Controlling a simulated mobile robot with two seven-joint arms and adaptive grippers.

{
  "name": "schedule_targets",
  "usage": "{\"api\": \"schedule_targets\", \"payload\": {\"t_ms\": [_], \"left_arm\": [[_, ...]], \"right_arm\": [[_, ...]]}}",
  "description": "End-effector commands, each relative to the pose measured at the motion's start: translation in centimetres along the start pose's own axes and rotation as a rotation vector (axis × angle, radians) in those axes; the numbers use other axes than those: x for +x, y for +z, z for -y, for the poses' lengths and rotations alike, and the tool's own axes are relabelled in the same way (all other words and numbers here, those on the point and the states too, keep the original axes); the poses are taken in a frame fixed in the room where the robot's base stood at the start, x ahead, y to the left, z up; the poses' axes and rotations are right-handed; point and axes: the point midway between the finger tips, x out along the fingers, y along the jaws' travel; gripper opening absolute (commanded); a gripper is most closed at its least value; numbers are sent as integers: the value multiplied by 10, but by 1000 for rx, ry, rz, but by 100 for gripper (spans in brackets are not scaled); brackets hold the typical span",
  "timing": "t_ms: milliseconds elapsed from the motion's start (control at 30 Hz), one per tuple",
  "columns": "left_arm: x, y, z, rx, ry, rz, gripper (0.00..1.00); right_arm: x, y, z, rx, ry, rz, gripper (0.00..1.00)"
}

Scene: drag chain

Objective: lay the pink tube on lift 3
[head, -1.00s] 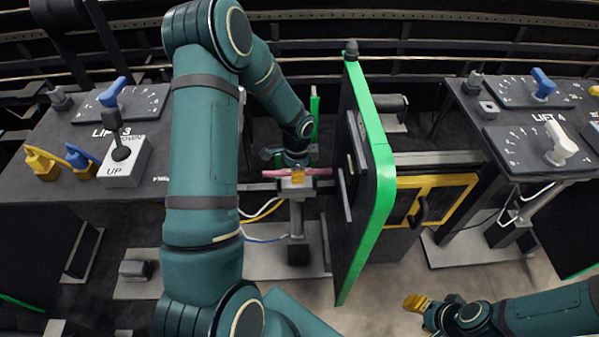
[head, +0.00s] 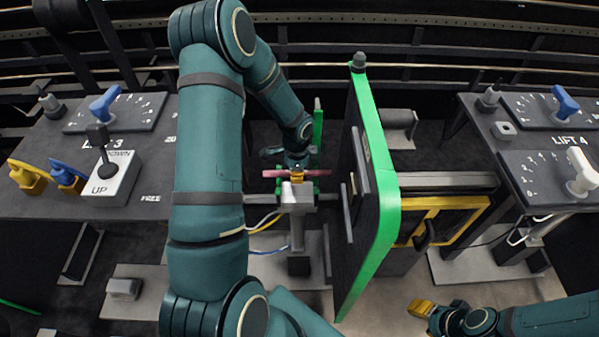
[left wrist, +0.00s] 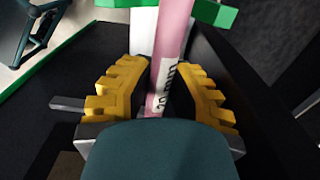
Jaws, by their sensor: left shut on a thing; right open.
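The pink tube (head: 320,173) lies crosswise in my left gripper (head: 297,178), whose yellow fingers are shut on it. In the left wrist view the tube (left wrist: 171,45), with a printed label, runs between the yellow fingers (left wrist: 160,95). The grey-white lift head (head: 297,197) on its post stands just nearer than the gripper, beside the panel marked "LIFT 3" (head: 112,143). I cannot tell whether the tube touches the lift. My right gripper (head: 421,307) is open and empty at the lower right, over the floor.
A dark door panel with a green edge (head: 385,190) stands upright just right of the lift. A control lever box (head: 112,178) and blue and yellow knobs are on the left panel. A yellow-framed box (head: 443,215) and the "LIFT 4" panel (head: 525,175) are at right.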

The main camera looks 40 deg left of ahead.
Motion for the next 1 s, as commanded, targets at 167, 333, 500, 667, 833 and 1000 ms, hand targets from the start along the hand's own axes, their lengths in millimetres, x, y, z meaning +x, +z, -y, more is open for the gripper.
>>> {"api": "schedule_targets", "payload": {"t_ms": [167, 333, 500, 667, 833, 1000], "left_arm": [[16, 5, 0, 0, 0, 0, 0], [28, 7, 0, 0, 0, 0, 0], [39, 3, 1, 0, 0, 0, 0], [45, 1, 1, 0, 0, 0, 0], [48, 0, 2, 0, -1, 0, 0], [48, 0, 2, -1, -1, 0, 0]], "right_arm": [[11, -1, -5, 1, 1, -4, 47], [19, -2, -8, 0, 1, -9, 47], [26, -3, -10, -1, 1, -13, 47], [31, -3, -12, -1, 1, -16, 47], [32, -4, -12, -2, 1, -17, 47], [32, -4, -12, -2, 1, -17, 47]]}}
